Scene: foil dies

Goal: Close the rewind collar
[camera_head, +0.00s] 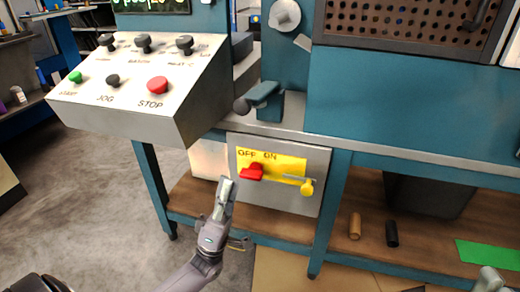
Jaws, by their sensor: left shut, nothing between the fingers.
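No part is labelled as the rewind collar, and I cannot tell for sure which part it is. A round metal disc (285,15) is on the teal upright at the top. Below it, a teal lever piece (264,94) with a dark round knob (241,106) sits at the bench edge. My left gripper (226,190) is shut and empty, pointing up in front of the switch box, below the lever and apart from it. A grey piece of what seems to be my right gripper (490,281) shows at the bottom right edge; its fingers cannot be made out.
A switch box (280,198) with a red OFF/ON switch (252,172) and a yellow knob (307,187) hangs under the bench. A control console (137,80) juts out at left. A perforated panel (400,28) stands at upper right. The floor (105,185) at left is clear.

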